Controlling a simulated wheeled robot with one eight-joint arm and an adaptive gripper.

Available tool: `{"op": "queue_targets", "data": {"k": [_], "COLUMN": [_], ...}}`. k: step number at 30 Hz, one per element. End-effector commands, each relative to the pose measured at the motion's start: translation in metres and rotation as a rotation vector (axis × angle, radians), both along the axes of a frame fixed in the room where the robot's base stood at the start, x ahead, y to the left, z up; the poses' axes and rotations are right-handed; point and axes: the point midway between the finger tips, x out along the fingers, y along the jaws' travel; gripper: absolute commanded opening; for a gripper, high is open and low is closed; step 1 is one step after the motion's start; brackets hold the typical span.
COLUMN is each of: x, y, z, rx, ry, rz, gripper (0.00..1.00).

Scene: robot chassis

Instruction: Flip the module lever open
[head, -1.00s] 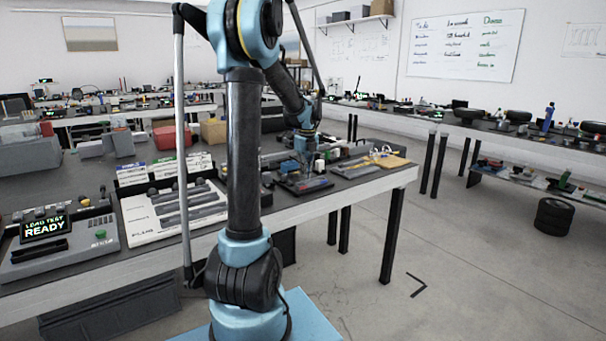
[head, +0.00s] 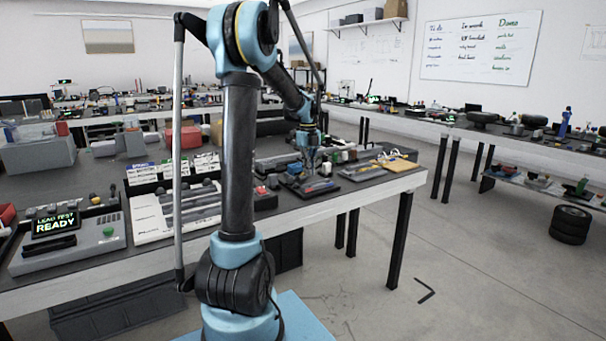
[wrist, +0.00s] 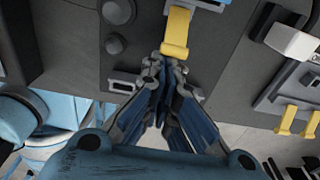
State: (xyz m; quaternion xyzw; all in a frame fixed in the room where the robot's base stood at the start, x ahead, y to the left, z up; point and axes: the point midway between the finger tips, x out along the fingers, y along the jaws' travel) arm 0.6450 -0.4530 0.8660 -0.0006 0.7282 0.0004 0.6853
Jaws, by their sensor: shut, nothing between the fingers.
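A yellow lever (wrist: 177,32) sits on a dark module face (wrist: 135,50) at the top middle of the wrist view. My gripper (wrist: 165,62) is shut and empty. Its fingertips are just below the lever's lower end in the picture; I cannot tell whether they touch it. In the head view my gripper (head: 309,168) is low over the dark tray area on the bench, and the lever is too small to make out there.
A second unit with two yellow tabs (wrist: 287,120) is at the right of the wrist view. The bench (head: 385,185) carries a load test box (head: 70,240), a white slotted panel (head: 150,220) and a yellow item (head: 398,166). Open floor lies to the right.

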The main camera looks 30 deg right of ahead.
Motion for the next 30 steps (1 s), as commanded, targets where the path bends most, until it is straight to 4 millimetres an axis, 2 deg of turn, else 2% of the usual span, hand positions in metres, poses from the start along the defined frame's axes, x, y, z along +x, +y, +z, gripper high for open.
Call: {"op": "queue_targets", "data": {"k": [9, 18, 30], "x": [0.017, 0.015, 0.015], "y": [-0.003, -0.003, -0.003], "z": [0.016, 0.017, 0.03], "rx": [0.0, 0.0, 0.0], "ry": [0.0, 0.0, 0.0], "rz": [-0.003, -0.004, -0.005], "gripper": [0.0, 0.0, 0.0]}}
